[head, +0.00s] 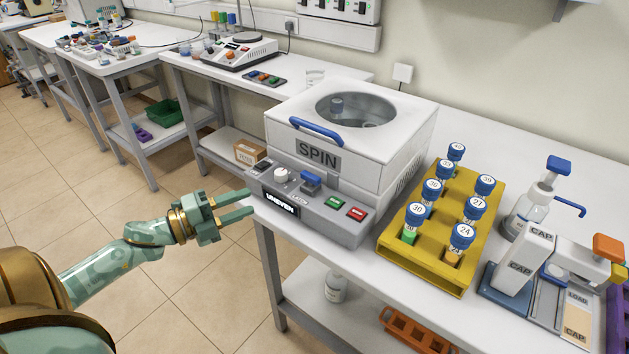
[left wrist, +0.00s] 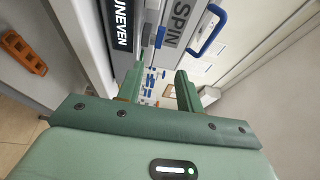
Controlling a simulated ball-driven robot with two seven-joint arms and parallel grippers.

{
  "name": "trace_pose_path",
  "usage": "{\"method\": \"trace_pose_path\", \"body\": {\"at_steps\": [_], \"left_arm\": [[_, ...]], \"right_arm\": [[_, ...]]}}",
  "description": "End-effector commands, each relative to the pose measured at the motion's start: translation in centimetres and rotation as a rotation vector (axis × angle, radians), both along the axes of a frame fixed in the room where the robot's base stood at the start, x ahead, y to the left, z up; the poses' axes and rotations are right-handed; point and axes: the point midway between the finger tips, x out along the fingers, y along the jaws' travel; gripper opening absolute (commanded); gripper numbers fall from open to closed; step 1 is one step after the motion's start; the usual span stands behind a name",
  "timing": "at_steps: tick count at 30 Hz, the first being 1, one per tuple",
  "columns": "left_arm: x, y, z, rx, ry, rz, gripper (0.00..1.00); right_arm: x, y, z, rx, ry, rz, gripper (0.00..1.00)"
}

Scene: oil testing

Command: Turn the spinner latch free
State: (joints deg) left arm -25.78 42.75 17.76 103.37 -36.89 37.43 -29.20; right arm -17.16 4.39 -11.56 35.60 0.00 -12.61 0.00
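The white spinner (head: 350,150), marked SPIN, stands on the bench with its lid down and a blue lid handle (head: 316,130). On its grey front panel is the blue latch (head: 311,180), above a label that seems to read LATCH; it also shows in the left wrist view (left wrist: 160,37). The display (head: 281,203) reads UNEVEN. My left gripper (head: 250,201) is open and empty, just left of the panel, fingers pointing toward it. Its fingers are spread in the left wrist view (left wrist: 158,82). It touches neither latch nor panel as far as I can see. My right gripper is out of view.
A white knob (head: 281,175) and green (head: 334,202) and red (head: 356,213) buttons sit near the latch. A yellow rack (head: 421,262) with several blue-capped tubes stands right of the spinner, with a capping device (head: 515,272) beyond. The floor left of the bench is free.

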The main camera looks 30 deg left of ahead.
Motion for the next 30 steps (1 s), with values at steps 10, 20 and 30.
{"method": "trace_pose_path", "body": {"at_steps": [10,20,30], "left_arm": [[6.9,-3.4,-0.1,0.001,-0.003,0.001,0.36],[12.8,-6.4,-0.1,-0.003,0.001,0.004,0.36],[14.1,-7.1,-0.1,-0.003,0.004,0.004,0.36]], "right_arm": [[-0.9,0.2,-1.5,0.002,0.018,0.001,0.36],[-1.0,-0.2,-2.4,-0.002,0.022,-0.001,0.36],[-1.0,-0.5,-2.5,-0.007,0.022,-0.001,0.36]]}}
